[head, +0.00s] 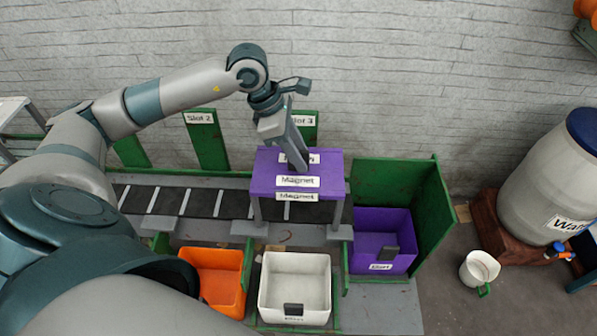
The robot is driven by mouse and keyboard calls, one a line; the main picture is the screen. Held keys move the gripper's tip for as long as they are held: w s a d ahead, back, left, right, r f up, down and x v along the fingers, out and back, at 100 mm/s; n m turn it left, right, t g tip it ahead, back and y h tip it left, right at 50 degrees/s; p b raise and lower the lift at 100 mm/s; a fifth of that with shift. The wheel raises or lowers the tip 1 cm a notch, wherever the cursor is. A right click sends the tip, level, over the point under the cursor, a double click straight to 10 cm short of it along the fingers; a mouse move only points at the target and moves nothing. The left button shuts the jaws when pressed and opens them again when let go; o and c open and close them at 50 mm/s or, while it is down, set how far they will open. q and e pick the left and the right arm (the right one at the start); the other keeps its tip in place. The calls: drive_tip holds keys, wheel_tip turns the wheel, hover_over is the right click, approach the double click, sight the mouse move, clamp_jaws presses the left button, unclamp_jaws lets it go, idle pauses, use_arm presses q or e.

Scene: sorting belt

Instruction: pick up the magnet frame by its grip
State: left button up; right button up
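The magnet frame (262,186) is a purple top on grey legs, standing over the dark belt, with "Magnet" labels on its top and front edge. A dark piece, which looks like its grip (297,167), shows on the top, mostly hidden by my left gripper (297,158). My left gripper points down from above, with its fingertips at the grip. Seen from this side, the fingers overlap, and I cannot tell whether they are closed on it. The frame stands level over the belt. My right gripper is not in view.
An orange bin (222,297), a white bin (295,318) and a purple bin (360,263) stand in front of the belt (170,202). Green panels stand behind it and at its right end. A water barrel (543,190) and a white jug (477,268) are at the right.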

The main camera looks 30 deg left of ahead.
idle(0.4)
use_arm(q)
clamp_jaws()
idle(1.3)
